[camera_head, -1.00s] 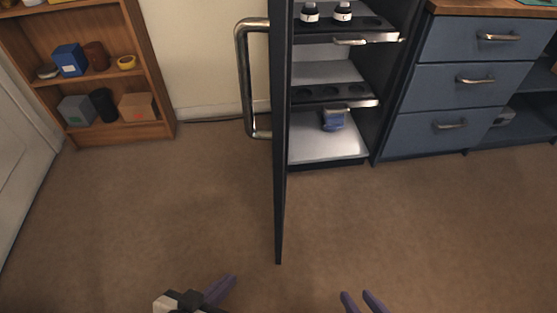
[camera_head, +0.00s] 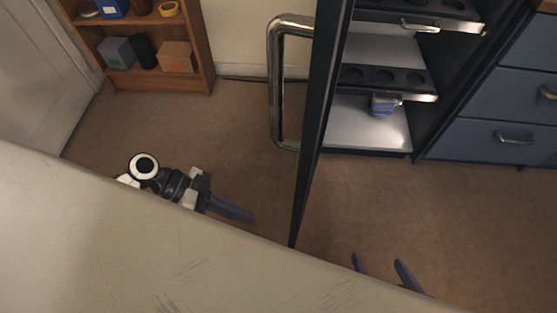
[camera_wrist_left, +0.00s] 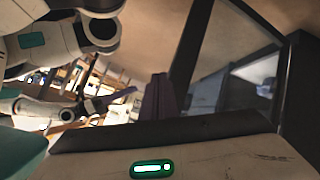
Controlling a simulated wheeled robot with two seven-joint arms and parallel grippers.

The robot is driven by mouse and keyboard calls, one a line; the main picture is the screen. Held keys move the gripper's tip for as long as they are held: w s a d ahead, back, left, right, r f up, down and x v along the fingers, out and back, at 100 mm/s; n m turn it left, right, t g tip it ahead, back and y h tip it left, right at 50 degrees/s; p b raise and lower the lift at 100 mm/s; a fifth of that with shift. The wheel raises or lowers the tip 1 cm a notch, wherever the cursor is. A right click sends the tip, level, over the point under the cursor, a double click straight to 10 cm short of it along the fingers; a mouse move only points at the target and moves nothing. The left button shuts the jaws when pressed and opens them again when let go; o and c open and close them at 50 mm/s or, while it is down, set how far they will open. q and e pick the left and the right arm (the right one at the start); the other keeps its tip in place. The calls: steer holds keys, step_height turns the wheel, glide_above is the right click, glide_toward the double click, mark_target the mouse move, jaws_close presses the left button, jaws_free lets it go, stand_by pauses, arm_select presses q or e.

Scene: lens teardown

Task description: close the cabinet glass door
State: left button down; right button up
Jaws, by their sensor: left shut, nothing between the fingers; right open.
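The cabinet's glass door (camera_head: 322,115) stands wide open in the head view, seen nearly edge-on, with its dark frame pointing out toward me. Its metal bar handle (camera_head: 275,90) is on the left face. My left gripper (camera_head: 232,209) is left of the door, below the handle, with its purple fingers shut and empty, pointing toward the door; a gap shows between them. In the left wrist view, the fingers (camera_wrist_left: 158,98) appear in front of the dark door frame (camera_wrist_left: 190,45). My right gripper (camera_head: 382,270) is open and empty, right of the door, partly hidden at the bottom.
The open cabinet (camera_head: 368,137) has pull-out shelves and a blue item (camera_head: 383,104) on its bottom. Blue drawers (camera_head: 500,95) stand to its right. A wooden shelf (camera_head: 205,50) stands at upper left. Floor is clear between it and the door; the lower left is hidden.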

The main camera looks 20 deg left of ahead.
arm_select(q)
steer(key=w+a+r+m+h, duration=0.2)
steer(key=a+r+m+h, duration=0.15)
steer(key=r, duration=0.55)
steer(key=w+a+r+m+h, duration=0.3)
steer(key=r+m+h, duration=0.1)
steer(key=r, duration=0.5)
steer(key=d+p, duration=0.2)
steer(key=d, duration=1.1)
steer(key=shift+w+d+f, duration=0.15)
steer(key=shift+w+d, duration=0.05)
steer(key=shift+d, duration=0.2)
steer(key=shift+d+y, duration=0.1)
steer(key=shift+y, duration=0.15)
